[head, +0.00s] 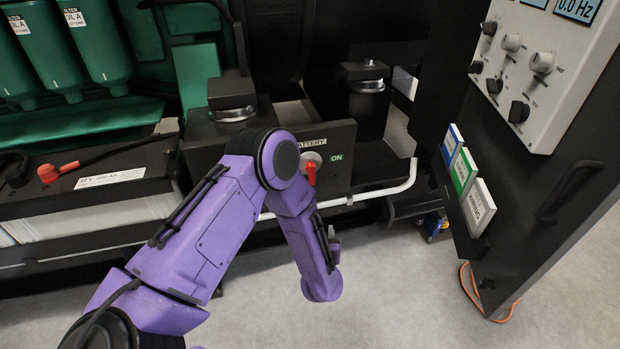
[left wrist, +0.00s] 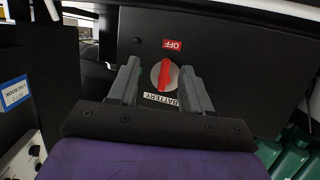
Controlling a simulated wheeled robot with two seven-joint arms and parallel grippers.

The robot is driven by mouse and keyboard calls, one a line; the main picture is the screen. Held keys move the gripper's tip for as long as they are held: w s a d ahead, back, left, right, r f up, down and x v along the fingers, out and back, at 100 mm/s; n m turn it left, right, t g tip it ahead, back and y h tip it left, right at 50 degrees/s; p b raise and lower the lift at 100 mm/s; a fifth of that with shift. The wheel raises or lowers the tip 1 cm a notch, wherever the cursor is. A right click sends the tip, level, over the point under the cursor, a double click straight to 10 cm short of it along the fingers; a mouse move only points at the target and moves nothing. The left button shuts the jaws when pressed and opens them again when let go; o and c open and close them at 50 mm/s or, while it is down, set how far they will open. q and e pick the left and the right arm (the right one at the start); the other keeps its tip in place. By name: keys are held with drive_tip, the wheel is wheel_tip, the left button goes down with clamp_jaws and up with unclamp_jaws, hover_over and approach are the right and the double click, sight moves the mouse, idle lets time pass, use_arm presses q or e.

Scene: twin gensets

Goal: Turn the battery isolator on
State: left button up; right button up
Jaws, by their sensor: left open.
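The battery isolator is a round pale switch with a red handle (head: 310,173) on a dark panel (head: 338,141). The handle points down, and a green ON label (head: 336,157) sits to its right. In the left wrist view the panel appears upside down. There the red handle (left wrist: 165,75) stands upright in the picture, in line with the red OFF label (left wrist: 172,44). My left gripper (left wrist: 160,68) is open, with one finger on each side of the handle in that view. I cannot tell how far the fingertips are from the panel.
A battery (head: 95,190) with a red terminal cover stands left of the panel. A white pipe (head: 385,190) runs below the panel. A control cabinet (head: 550,185) with knobs and booklets stands at right. The grey floor (head: 400,290) in front is mostly clear.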

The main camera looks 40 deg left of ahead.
sight(313, 167)
use_arm(q)
drive_tip(key=w+a+r+n+y+b, duration=0.2)
drive_tip(key=w+a+r+n+y, duration=0.3)
drive_tip(key=w+r, duration=0.3)
drive_tip(key=shift+m+g+y, duration=0.3)
drive_tip(key=shift+m, duration=0.5)
drive_tip(key=x, duration=0.9)
drive_tip(key=shift+w+a+r, duration=0.2)
drive_tip(key=shift+w+r, duration=0.05)
drive_tip(key=shift+r, duration=0.1)
use_arm(e)
wheel_tip(313, 167, down, 4)
drive_tip(key=shift+w+a+f, duration=0.1)
use_arm(q)
clamp_jaws()
